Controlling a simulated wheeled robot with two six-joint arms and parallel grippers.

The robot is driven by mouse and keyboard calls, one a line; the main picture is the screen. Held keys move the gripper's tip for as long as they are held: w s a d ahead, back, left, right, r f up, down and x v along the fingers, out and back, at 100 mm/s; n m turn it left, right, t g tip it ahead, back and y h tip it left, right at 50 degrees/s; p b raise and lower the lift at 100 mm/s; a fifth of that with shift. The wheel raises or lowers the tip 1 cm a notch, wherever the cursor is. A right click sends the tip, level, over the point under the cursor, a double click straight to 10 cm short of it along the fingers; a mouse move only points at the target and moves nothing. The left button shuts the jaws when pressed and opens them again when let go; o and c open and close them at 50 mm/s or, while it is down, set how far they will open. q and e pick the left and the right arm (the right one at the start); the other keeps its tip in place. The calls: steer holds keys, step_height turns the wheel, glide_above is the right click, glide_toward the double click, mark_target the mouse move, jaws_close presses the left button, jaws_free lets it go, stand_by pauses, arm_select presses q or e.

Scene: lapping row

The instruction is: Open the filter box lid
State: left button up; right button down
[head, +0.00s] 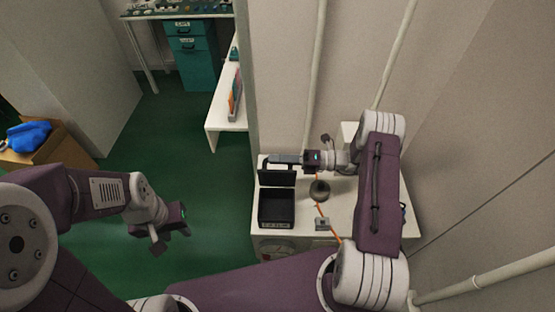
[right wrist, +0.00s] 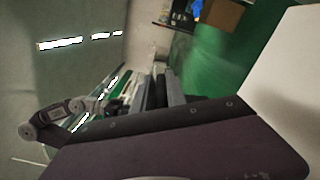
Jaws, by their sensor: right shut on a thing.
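The black filter box (head: 276,222) stands on a white counter, with a label on its front. Its lid (head: 277,178) stands raised at the back edge, so the dark inside shows. My right gripper (head: 285,159) is at the top edge of the lid and shut on it. In the right wrist view, my right gripper's fingers (right wrist: 160,92) have a dark strip between them; most of the lid is hidden there. My left gripper (head: 171,240) hangs empty over the green floor, left of the counter, its fingers apart.
On the counter (head: 345,190), right of the box, are a dark round object (head: 319,190), an orange cord (head: 320,208) and a small grey block (head: 322,224). A wall with pipes rises behind. A blue item (head: 28,135) lies on a brown box at left.

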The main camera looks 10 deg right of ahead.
steer(key=shift+f, duration=0.25)
steer(key=c, duration=1.5)
jaws_free()
steer(key=shift+o, duration=0.5)
steer(key=shift+w, duration=0.1)
steer(key=shift+r, duration=0.1)
steer(key=shift+r, duration=0.3)
steer(key=r, duration=0.4)
steer(key=shift+s+d+p, duration=0.3)
steer(key=shift+d, duration=0.1)
steer(key=s+d+r, duration=0.6)
steer(key=s+d, duration=0.1)
steer(key=s, duration=0.1)
steer(key=shift+d+p, duration=0.15)
steer(key=shift+p, duration=0.2)
steer(key=shift+r, duration=0.1)
